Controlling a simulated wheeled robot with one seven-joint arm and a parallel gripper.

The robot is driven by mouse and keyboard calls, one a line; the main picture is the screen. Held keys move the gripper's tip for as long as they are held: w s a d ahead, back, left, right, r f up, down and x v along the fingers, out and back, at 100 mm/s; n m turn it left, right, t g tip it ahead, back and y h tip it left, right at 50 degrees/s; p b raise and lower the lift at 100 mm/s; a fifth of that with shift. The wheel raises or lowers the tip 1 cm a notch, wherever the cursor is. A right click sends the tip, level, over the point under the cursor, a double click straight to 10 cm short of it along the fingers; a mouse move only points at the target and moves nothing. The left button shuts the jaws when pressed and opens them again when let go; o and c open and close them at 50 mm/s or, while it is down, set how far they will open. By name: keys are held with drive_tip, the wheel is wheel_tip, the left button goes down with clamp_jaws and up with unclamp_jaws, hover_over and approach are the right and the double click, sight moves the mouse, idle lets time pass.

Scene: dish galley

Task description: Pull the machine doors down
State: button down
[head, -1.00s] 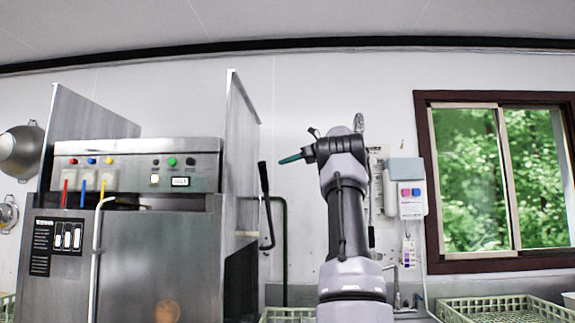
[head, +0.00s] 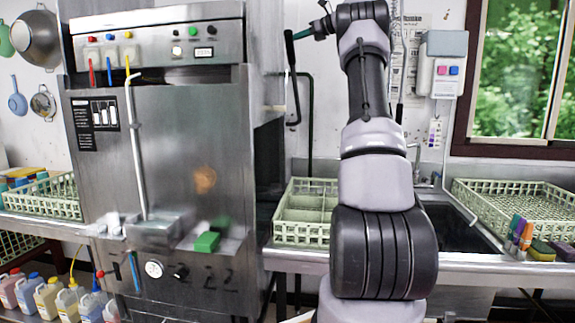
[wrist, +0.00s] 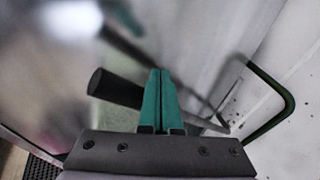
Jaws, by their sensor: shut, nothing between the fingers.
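The steel dish machine (head: 185,130) stands at the left in the head view. Its tall side door panel (head: 265,50) on the right stands raised, its top cut off by the picture. A black lever (head: 291,80) hangs upright beside that panel. My gripper (head: 297,36) is at the lever's upper end, with teal fingers pointing left. In the wrist view the fingers (wrist: 161,100) are pressed together and empty. The lever's black grip (wrist: 115,88) shows just left of them and runs behind them; I cannot tell whether they touch it.
A crate (head: 305,225) stands right of the machine, with a second rack (head: 515,200) beyond the sink (head: 450,230). Markers (head: 518,236) stand on the counter edge. A dark pipe (head: 310,120) runs up the wall behind the lever. Bottles (head: 55,300) stand low at left.

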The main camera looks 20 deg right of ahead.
drive_tip(key=shift+w+a+f, duration=0.2)
drive_tip(key=shift+w+a, duration=0.15)
drive_tip(key=shift+w, duration=0.1)
drive_tip(key=shift+s+a+f, duration=0.15)
drive_tip(key=shift+f, duration=0.15)
drive_tip(key=s+a+f, duration=0.3)
drive_tip(key=s+f, duration=0.1)
drive_tip(key=f, duration=0.7)
drive_tip(key=s+a+f, duration=0.3)
drive_tip(key=s+f, duration=0.1)
drive_tip(key=f, duration=0.8)
drive_tip(key=s+a+f, duration=0.2)
drive_tip(key=s+f, duration=0.3)
drive_tip(key=f, duration=0.6)
drive_tip(key=w+d+f, duration=0.2)
drive_tip(key=w+f, duration=0.1)
drive_tip(key=f, duration=1.6)
drive_tip(key=s+d+r, duration=0.5)
drive_tip(key=s, duration=0.2)
drive_tip(key=shift+s+d, duration=0.15)
drive_tip(key=shift+s, duration=0.15)
